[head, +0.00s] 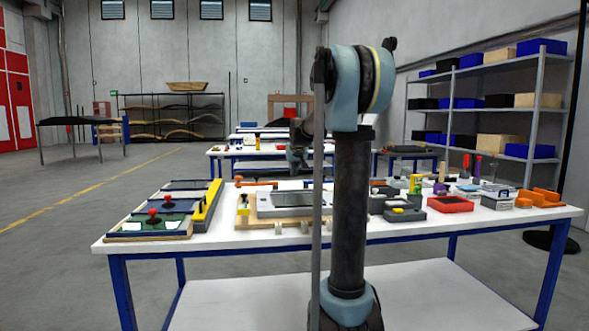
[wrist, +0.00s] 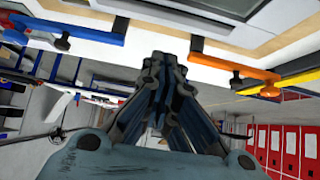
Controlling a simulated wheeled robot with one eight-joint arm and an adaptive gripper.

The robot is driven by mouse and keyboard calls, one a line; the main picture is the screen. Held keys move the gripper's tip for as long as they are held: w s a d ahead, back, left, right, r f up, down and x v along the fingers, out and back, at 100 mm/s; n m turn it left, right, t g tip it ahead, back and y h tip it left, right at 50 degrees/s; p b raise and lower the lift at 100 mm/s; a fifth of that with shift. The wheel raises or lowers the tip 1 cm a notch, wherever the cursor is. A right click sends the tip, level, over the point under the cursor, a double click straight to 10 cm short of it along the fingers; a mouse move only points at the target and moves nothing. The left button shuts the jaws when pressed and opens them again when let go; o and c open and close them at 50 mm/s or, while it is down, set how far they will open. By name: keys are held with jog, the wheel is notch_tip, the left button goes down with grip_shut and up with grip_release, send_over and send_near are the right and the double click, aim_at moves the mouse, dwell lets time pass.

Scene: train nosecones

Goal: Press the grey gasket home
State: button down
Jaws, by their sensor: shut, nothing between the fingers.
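A light grey rectangular frame around a darker panel, which appears to be the grey gasket (head: 265,208), lies on a wooden board (head: 290,222) near the middle of the front table. I cannot tell how deep it sits. My arm hides part of its right side. My gripper (head: 297,165) hangs above and behind the frame in the head view, apart from it. In the wrist view my gripper (wrist: 165,62) has its fingers together with nothing between them. That view is turned over, with the table at the top and part of a grey-edged panel (wrist: 215,12) there.
An orange toggle-like piece (wrist: 235,66) and a blue one (wrist: 85,38) flank the panel. Green and dark boards with red knobs (head: 153,212) and a yellow bar (head: 207,200) lie left. A red tray (head: 450,204) and orange blocks (head: 540,198) crowd the right.

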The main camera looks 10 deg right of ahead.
aim_at(293, 192)
jog(key=x, duration=0.4)
notch_tip(293, 192, down, 3)
jog(key=shift+w+f, duration=0.1)
jog(key=shift+f, duration=0.5)
